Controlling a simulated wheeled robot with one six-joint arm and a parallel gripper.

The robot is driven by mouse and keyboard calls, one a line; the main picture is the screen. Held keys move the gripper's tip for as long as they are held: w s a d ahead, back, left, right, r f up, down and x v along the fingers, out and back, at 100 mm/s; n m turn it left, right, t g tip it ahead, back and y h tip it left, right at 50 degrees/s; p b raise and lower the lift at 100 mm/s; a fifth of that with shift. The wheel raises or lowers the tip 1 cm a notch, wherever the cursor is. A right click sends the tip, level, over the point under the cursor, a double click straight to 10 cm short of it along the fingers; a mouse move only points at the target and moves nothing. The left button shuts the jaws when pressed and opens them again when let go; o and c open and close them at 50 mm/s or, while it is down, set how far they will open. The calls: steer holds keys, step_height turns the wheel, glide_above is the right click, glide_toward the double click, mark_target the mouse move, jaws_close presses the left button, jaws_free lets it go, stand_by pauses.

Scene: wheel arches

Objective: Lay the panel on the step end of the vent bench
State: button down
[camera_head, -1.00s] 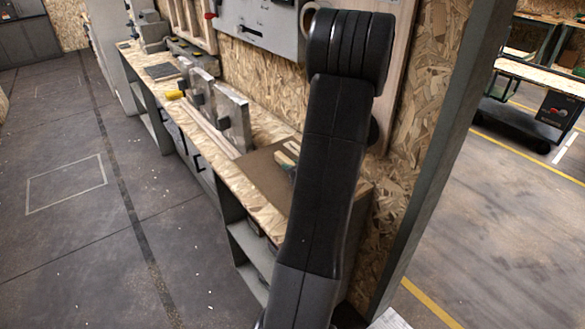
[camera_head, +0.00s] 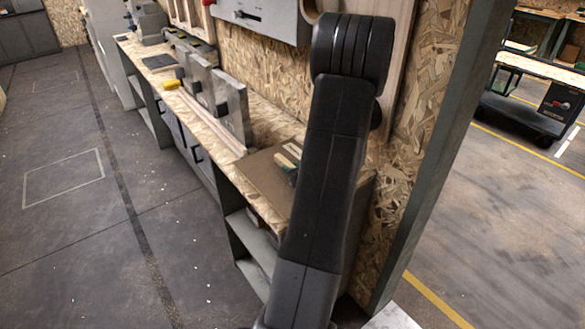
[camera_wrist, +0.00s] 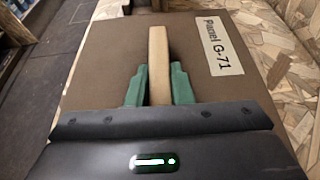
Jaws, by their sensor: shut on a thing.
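The panel (camera_head: 252,178) is a flat brown sheet at the near end of the long wooden-topped bench (camera_head: 205,118). In the wrist view the panel (camera_wrist: 105,65) fills the middle and its label reads "Panel G-71". A pale wooden grip bar (camera_wrist: 158,45) stands on it. My gripper (camera_wrist: 159,82) has its green fingers shut on this bar from both sides. In the head view my gripper (camera_head: 288,163) is partly hidden behind my arm, which also covers the panel's right part. I cannot tell whether the panel touches the bench top.
Several upright grey plates (camera_head: 232,112) stand on the bench just beyond the panel. A yellow item (camera_head: 171,85) and a dark flat pad (camera_head: 158,62) lie farther along. A chipboard wall backs the bench, with a grey post (camera_head: 425,170) at right. The floor at left is clear.

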steer(key=shift+f+b, duration=0.55)
steer(key=shift+b, duration=0.05)
steer(key=c, duration=1.2)
jaws_free()
steer(key=shift+s, duration=0.1)
steer(key=v, duration=1.3)
steer(key=shift+s+d, duration=0.25)
steer(key=x, duration=1.3)
steer(key=shift+w+a, duration=0.25)
steer(key=shift+w, duration=0.05)
steer(key=shift+r, duration=0.25)
steer(key=shift+f, duration=0.15)
